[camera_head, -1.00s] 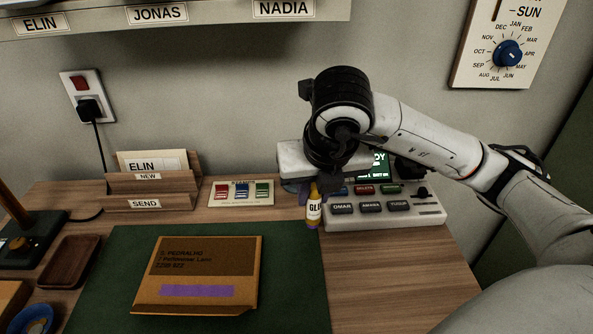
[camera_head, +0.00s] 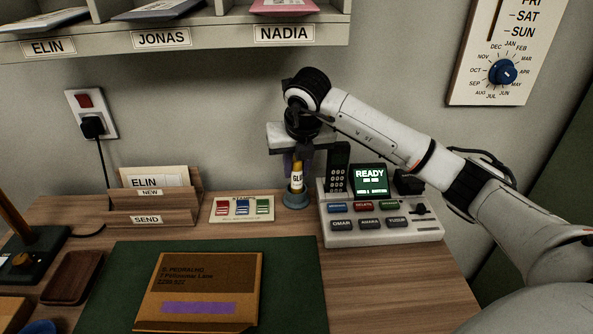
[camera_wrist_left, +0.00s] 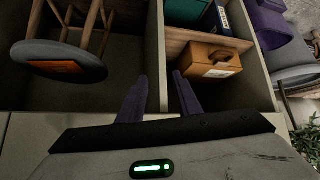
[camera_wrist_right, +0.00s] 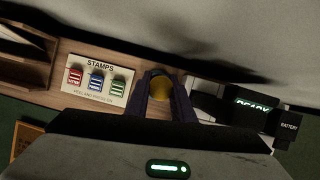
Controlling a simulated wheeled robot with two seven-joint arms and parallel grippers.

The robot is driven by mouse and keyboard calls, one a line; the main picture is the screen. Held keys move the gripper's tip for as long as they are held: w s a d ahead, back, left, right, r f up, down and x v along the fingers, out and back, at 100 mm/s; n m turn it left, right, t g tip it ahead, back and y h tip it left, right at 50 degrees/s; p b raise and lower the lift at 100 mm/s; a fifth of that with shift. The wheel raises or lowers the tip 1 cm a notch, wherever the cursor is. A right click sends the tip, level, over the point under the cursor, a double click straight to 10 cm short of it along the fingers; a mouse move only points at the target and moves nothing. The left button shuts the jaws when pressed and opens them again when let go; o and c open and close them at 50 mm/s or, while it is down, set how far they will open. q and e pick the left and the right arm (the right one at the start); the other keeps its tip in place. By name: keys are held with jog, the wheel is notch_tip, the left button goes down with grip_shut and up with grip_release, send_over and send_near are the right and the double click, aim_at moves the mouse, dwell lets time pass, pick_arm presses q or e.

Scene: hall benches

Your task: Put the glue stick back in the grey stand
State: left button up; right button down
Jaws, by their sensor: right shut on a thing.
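The glue stick (camera_head: 297,180), with a yellow cap and a white label, is upright at the grey stand (camera_head: 296,200), a small round blue-grey cup on the bench. Its lower end is hidden behind or inside the stand's rim; I cannot tell how deep it sits. My right gripper (camera_head: 297,164) points down and is shut on the glue stick near its top. In the right wrist view the yellow cap (camera_wrist_right: 160,87) sits between the fingers. My left gripper (camera_wrist_left: 160,95) is open and empty, away from the bench, above shelf compartments.
A grey device (camera_head: 380,228) with a READY screen stands close to the right of the stand. A stamps card (camera_head: 241,209) lies to the left. A parcel (camera_head: 200,285) lies on the green mat (camera_head: 300,300) in front. The wall is close behind.

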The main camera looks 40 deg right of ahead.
jog(key=shift+f, duration=0.7)
jog(key=shift+f, duration=0.15)
jog(key=c, duration=1.5)
grip_release()
jog(key=shift+c, duration=0.2)
jog(key=shift+r, duration=0.2)
jog(key=v, duration=0.7)
jog(key=shift+s+r, duration=0.1)
jog(key=shift+r, duration=0.15)
